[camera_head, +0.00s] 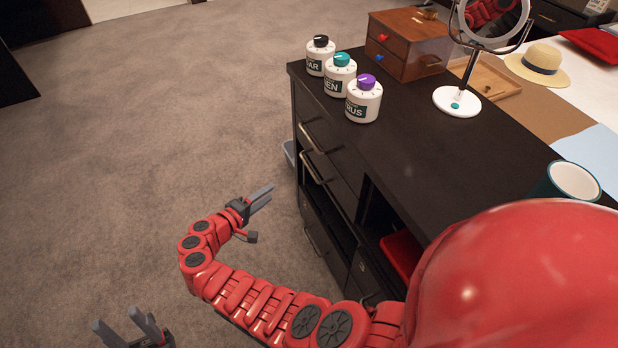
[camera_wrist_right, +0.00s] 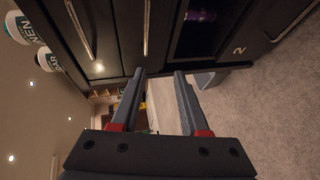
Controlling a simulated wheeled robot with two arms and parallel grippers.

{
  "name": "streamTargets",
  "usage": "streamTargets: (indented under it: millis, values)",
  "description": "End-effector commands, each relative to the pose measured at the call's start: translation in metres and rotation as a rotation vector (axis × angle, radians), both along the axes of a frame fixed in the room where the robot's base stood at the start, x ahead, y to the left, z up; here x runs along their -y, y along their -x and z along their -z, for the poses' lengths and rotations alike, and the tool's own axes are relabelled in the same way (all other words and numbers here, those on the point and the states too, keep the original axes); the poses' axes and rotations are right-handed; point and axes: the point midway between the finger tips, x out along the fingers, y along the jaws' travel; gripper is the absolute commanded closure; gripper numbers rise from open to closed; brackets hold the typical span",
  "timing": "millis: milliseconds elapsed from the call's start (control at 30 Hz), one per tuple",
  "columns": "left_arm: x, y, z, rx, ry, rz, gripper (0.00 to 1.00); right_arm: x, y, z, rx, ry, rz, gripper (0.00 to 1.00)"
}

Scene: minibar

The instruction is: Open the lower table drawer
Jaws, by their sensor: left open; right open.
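The dark table (camera_head: 440,165) stands at the right with drawers in its front, all looking shut. Two bar handles sit one above the other, an upper handle (camera_head: 305,137) and a second handle (camera_head: 311,168); a lower handle (camera_head: 314,241) is near the floor. The right wrist view, turned sideways, shows the upper handle (camera_wrist_right: 80,27), second handle (camera_wrist_right: 146,27) and lower handle (camera_wrist_right: 293,22). My right gripper (camera_head: 266,198) is open and empty, in front of the drawer fronts and apart from them; its fingers (camera_wrist_right: 160,76) point along the front. My left gripper (camera_head: 127,324) is open at the lower left.
Three white canisters (camera_head: 362,104) stand on the table top, with a wooden box (camera_head: 405,45), a round mirror (camera_head: 458,101) and a cup (camera_head: 573,180). A bin (camera_head: 289,153) stands beyond the table's corner. An open compartment holds a red item (camera_head: 402,252). Carpet at left is clear.

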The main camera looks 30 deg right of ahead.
Motion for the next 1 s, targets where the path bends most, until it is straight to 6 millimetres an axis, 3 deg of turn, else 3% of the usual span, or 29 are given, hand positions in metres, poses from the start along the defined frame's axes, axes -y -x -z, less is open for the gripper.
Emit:
streamTargets:
  millis: [100,267,800,1000]
  values:
    - [0.0,0.0,0.008,0.0,0.0,0.0,0.5,0.004,0.012,-0.013,0.015,0.057,0.073,0.55]
    - [0.0,0.0,0.009,0.001,0.0,0.0,0.5,0.018,0.012,-0.017,0.02,0.074,0.094,0.55]
    - [0.0,0.0,0.026,0.0,0.0,0.0,0.5,0.13,-0.03,0.007,0.02,0.07,0.092,0.55]
    - [0.0,0.0,0.032,0.001,0.0,0.0,0.5,0.156,-0.04,0.012,0.02,0.069,0.087,0.55]
